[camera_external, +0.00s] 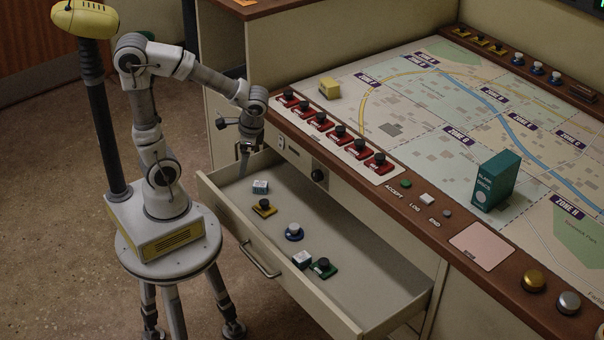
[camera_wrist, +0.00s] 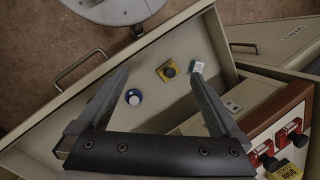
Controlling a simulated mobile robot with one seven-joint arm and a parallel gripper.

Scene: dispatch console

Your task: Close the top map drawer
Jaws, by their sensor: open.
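The top map drawer (camera_external: 370,283) is pulled out of the console's front, with a metal bar handle (camera_external: 259,259) on its face. In the wrist view the drawer's handle (camera_wrist: 82,70) shows at the left. Inside lie a white-and-teal block (camera_external: 260,187), a yellow-based stamp (camera_external: 264,208), a blue-based stamp (camera_external: 294,232), a second white block (camera_external: 302,259) and a green-based stamp (camera_external: 323,268). My gripper (camera_external: 245,160) is at the drawer's far left end, pointing down. In the wrist view my gripper (camera_wrist: 158,72) has its fingers spread with nothing between them. Whether it touches the drawer I cannot tell.
The console top holds a row of red-based stamps (camera_external: 340,132), a yellow block (camera_external: 329,88) and a green box (camera_external: 496,181) on the map (camera_external: 430,110). Open floor (camera_external: 60,220) lies at the left.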

